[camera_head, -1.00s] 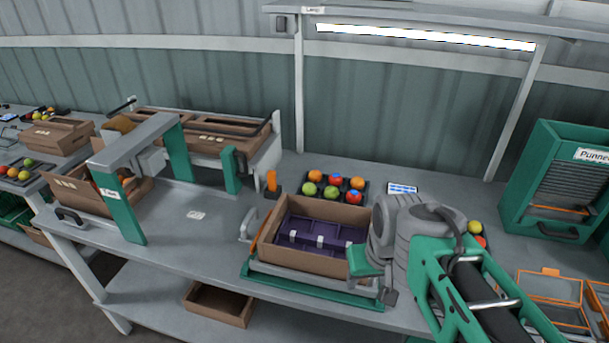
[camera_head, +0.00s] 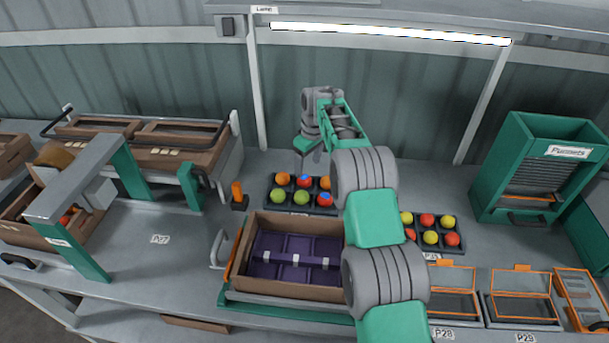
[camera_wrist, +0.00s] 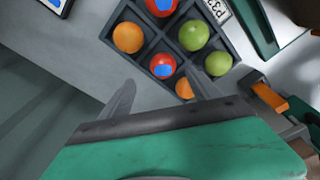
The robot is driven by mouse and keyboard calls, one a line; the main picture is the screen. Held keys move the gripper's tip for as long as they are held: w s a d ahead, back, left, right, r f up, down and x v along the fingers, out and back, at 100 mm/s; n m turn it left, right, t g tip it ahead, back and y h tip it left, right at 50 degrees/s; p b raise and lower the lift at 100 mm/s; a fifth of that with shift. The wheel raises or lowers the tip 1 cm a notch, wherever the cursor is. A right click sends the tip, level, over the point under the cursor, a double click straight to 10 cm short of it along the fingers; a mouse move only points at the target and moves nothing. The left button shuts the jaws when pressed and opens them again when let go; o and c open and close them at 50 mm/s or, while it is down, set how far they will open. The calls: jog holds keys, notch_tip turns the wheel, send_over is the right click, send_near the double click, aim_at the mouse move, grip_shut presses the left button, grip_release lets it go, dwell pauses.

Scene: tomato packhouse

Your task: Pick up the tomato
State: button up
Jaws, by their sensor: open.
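Several tomatoes sit in a dark divided tray (camera_head: 270,205) at the back of the bench. They include an orange one (camera_head: 283,179), two green ones (camera_head: 278,196) and red ones with blue patches (camera_head: 304,181). My gripper (camera_head: 309,158) is above the back of this tray, apart from the tomatoes, its fingers small in the head view. In the wrist view my gripper (camera_wrist: 163,88) is open and empty. A red tomato with a blue patch (camera_wrist: 163,66) shows just beyond the gap between the fingers. An orange tomato (camera_wrist: 185,88) is partly hidden by the right finger.
A cardboard box with a purple insert (camera_head: 240,285) stands in front of the tray. A second tray (camera_head: 459,249) of red and yellow tomatoes is to the right, partly behind my arm. The bench further left has free room.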

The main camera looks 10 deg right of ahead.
aim_at(305, 176)
jog(key=f, duration=0.1)
jog(key=f+p, duration=0.1)
jog(key=f, duration=0.1)
jog(key=a+f+p, duration=0.1)
jog(key=f, duration=0.1)
jog(key=shift+f, duration=0.2)
jog(key=shift+w+f, duration=0.15)
jog(key=shift+f, duration=0.35)
jog(key=c, duration=1)
